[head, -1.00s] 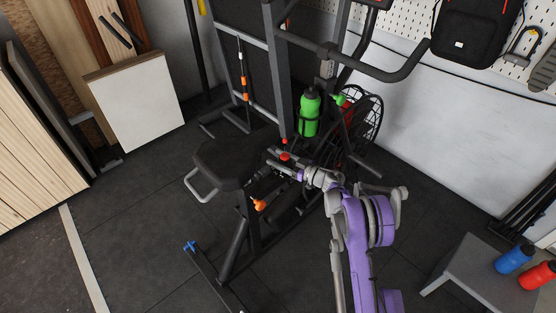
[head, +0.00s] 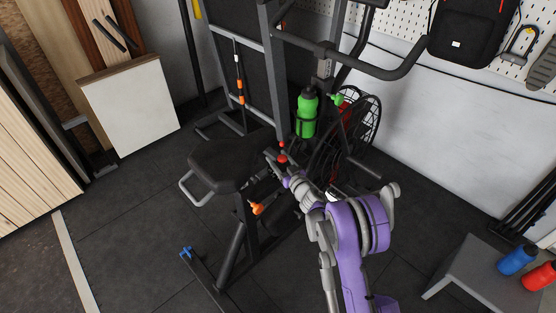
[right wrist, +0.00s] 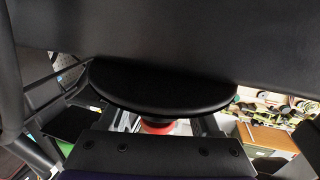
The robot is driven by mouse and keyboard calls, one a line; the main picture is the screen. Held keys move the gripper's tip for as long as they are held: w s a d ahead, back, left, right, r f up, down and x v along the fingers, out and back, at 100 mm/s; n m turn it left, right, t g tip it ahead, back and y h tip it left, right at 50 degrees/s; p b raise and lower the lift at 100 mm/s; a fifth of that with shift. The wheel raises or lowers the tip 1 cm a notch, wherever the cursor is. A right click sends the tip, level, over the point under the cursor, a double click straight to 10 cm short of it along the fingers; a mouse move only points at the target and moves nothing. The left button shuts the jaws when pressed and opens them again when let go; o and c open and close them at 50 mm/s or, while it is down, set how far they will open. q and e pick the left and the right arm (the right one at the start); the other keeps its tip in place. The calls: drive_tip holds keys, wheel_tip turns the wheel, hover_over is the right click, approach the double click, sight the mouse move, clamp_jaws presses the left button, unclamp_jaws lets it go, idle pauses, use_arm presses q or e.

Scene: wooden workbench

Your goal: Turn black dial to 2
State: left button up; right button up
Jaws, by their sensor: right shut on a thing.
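In the head view, my right gripper (head: 273,162) reaches in among the frame parts of a black exercise machine, just right of its seat (head: 232,160). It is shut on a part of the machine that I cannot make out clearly. A red knob (head: 282,158) shows right at the gripper's tip. In the right wrist view, a black rounded piece (right wrist: 160,88) fills the middle, with a red part (right wrist: 157,127) just below it. I cannot tell whether the rounded piece is the black dial, and no numbers are readable. My left gripper is not in view.
A green bottle (head: 307,113) sits in a holder on the machine, above and right of the gripper. An orange knob (head: 257,208) is lower down.

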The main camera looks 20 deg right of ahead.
idle(0.3)
drive_tip(key=o, duration=1.4)
drive_tip(key=shift+c, duration=0.2)
drive_tip(key=shift+s, duration=0.1)
drive_tip(key=s+d+p, duration=0.1)
drive_tip(key=s, duration=0.9)
drive_tip(key=shift+s, duration=0.3)
